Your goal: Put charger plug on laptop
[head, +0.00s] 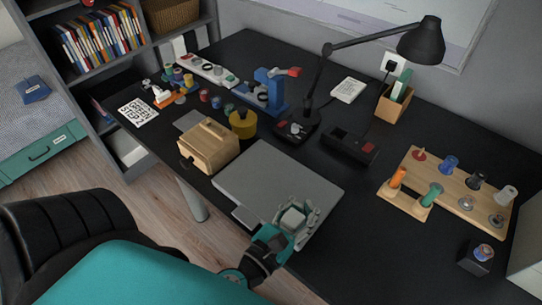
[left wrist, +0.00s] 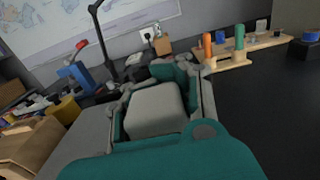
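The charger plug (head: 293,217) is a small pale grey block with rounded edges. My left gripper (head: 295,221) is shut on it, with a finger on either side. In the left wrist view the plug (left wrist: 153,108) fills the space between the fingers of the gripper (left wrist: 155,100). The laptop (head: 265,178) is a flat grey closed slab near the front edge of the black desk. The plug shows over the laptop's front right part; I cannot tell whether it touches the lid. My right gripper is not in view.
A wooden box (head: 208,147) stands left of the laptop, with a yellow pot (head: 243,124) behind it. A black desk lamp (head: 310,95) stands behind. A wooden peg rack (head: 450,190) is at the right. The desk between laptop and rack is clear. A chair (head: 60,230) stands in front.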

